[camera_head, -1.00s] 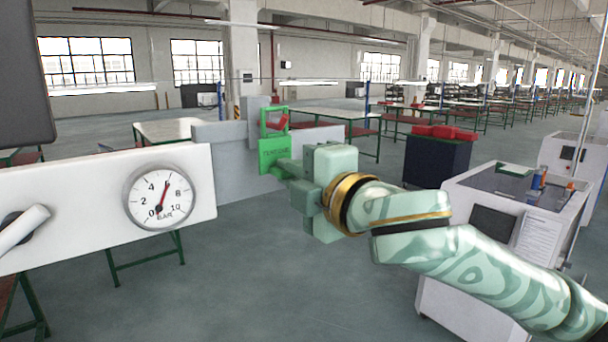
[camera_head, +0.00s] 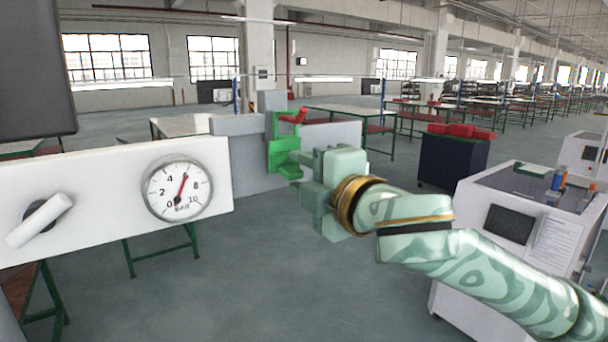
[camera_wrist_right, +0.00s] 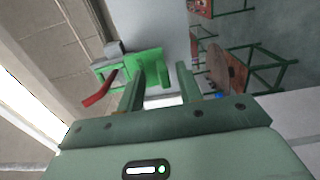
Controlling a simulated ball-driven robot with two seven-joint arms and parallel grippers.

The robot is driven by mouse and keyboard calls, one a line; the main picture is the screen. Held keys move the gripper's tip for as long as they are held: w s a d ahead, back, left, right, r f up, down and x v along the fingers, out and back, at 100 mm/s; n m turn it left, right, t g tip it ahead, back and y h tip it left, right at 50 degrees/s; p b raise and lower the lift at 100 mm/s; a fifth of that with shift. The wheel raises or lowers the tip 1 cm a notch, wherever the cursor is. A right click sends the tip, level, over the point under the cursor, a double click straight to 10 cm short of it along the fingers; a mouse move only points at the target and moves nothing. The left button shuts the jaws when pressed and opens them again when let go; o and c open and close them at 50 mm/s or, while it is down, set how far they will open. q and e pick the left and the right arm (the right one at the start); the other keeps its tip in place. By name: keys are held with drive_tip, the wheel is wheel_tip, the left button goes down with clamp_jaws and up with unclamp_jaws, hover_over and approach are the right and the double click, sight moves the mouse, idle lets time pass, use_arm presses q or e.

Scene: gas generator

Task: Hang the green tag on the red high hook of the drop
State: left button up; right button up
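The green tag (camera_head: 279,152) is at the far right end of the grey structure behind the gauge panel. Its upper frame is around or against the red hook (camera_head: 295,116); I cannot tell exactly how they touch. The wrist view also shows the green tag (camera_wrist_right: 151,66) and the red hook (camera_wrist_right: 100,91). My right gripper (camera_head: 296,168) is just right of the tag. In the wrist view its fingers (camera_wrist_right: 160,84) are spread apart, with the tag beyond and beside the left finger. My left gripper is out of view.
A white panel with a pressure gauge (camera_head: 178,188) and a white handle (camera_head: 40,220) stands at the left. A white machine (camera_head: 530,225) and a dark cabinet (camera_head: 452,163) are at the right. Open floor lies between.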

drive_tip(key=b+v, duration=0.9)
drive_tip(key=v, duration=0.7)
drive_tip(key=shift+s+d, duration=0.15)
